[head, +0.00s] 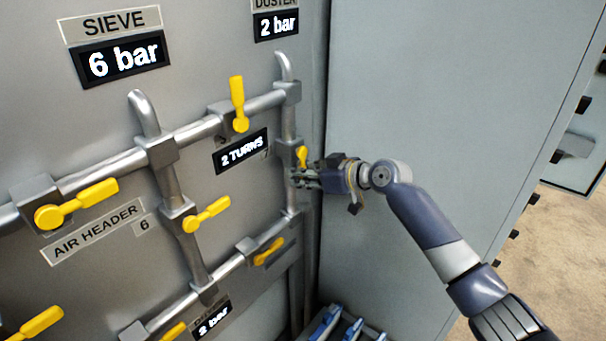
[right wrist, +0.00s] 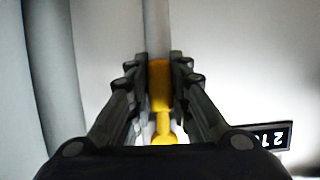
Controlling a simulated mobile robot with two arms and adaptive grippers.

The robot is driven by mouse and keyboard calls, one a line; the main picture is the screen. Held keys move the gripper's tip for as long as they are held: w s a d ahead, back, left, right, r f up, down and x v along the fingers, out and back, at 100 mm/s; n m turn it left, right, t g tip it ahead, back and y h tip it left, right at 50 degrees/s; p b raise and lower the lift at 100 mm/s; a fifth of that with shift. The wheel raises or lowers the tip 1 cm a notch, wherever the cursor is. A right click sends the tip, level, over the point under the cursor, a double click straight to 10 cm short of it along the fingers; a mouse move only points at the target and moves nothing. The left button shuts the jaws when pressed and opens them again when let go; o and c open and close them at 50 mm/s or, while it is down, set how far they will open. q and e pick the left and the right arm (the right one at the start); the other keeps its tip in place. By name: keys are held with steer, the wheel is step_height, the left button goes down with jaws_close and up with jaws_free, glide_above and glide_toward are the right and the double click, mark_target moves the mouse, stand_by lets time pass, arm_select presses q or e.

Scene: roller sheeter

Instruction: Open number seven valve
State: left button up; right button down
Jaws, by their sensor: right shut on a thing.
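The number seven valve has a yellow handle (head: 302,156) on the right-hand vertical pipe, beside a small 7 label (head: 265,154). My right gripper (head: 298,178) is at this valve, coming in from the right. In the right wrist view the yellow handle (right wrist: 160,85) lies between the two fingers of my right gripper (right wrist: 160,68), which is shut on it. There the handle looks in line with the grey pipe (right wrist: 157,28) behind it. In the head view the fingers hide part of the handle. My left gripper is not in view.
Other yellow valve handles sit close by: one above (head: 238,103), one below (head: 268,251) and one to the left (head: 206,214). A "2 TURNS" display (head: 240,150) is left of the valve. A flat grey cabinet side (head: 430,90) stands right of the pipes.

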steer(key=shift+s+a, duration=0.1)
steer(key=c, duration=1.5)
jaws_free()
steer(key=shift+o, duration=0.2)
steer(key=v, duration=1.2)
steer(key=shift+f, duration=0.15)
